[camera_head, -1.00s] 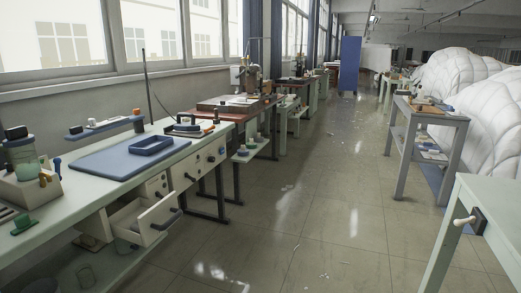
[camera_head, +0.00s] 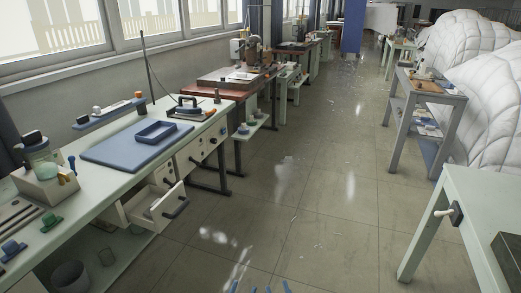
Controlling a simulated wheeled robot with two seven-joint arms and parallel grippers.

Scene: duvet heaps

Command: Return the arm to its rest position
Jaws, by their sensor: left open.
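Several small blue tips show at the very bottom edge of the head view, just left of and right of the middle, over the floor. The left ones look like the fingertips of my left gripper (camera_head: 246,289), apart and with nothing seen between them. The right ones look like my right gripper (camera_head: 278,289), but too little of it shows to tell its jaws. The arms themselves are below the picture.
A long pale workbench (camera_head: 75,212) runs along the left, with a blue mat (camera_head: 115,158), a blue tray and an open drawer (camera_head: 160,207). A grey shelf table (camera_head: 437,90) and white duvet heaps (camera_head: 490,100) stand right. A pale table (camera_head: 480,190) is near right. The middle floor is clear.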

